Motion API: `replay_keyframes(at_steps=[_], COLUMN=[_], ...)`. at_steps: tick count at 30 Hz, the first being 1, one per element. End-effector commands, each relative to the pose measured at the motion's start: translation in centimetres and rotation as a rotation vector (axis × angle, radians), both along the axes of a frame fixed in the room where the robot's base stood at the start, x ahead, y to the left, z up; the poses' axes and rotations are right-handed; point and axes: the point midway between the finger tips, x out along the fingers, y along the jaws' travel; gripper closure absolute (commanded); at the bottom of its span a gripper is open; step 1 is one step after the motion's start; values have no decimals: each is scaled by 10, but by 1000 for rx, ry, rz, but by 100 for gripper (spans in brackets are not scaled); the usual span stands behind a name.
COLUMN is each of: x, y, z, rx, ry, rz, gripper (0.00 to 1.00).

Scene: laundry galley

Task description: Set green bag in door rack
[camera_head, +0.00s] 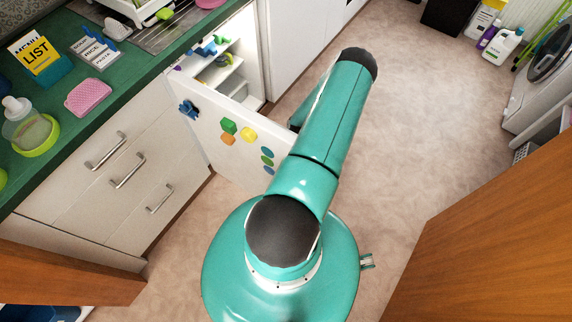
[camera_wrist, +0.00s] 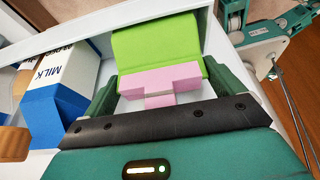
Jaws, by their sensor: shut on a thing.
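The green bag (camera_wrist: 157,42), with a pink clip-like piece (camera_wrist: 160,84) across its near end, sits between my gripper's (camera_wrist: 162,88) fingers in the wrist view. My gripper is shut on it. White walls of what looks like the door rack (camera_wrist: 105,22) surround it, and I cannot tell whether the bag touches the rack floor. In the head view, the open white fridge door (camera_head: 205,125) carries coloured magnets. My arm covers the door's far end there, and hides my gripper and the bag.
A blue-and-white milk carton (camera_wrist: 62,92) stands just left of my gripper in the wrist view, with a tan item (camera_wrist: 12,140) beyond it. The green counter (camera_head: 60,110) and drawers stand left of the door. Open floor (camera_head: 430,120) lies to the right.

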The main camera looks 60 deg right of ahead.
Motion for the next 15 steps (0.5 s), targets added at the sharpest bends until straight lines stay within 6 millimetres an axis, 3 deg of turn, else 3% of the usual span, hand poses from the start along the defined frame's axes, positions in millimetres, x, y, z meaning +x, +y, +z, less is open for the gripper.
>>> replay_keyframes(at_steps=[13,14,15], x=[0,0,0], y=[0,0,0], z=[-8,-8,-8], rx=[1,1,0], ry=[0,0,0], rz=[0,0,0], gripper=[48,3,0])
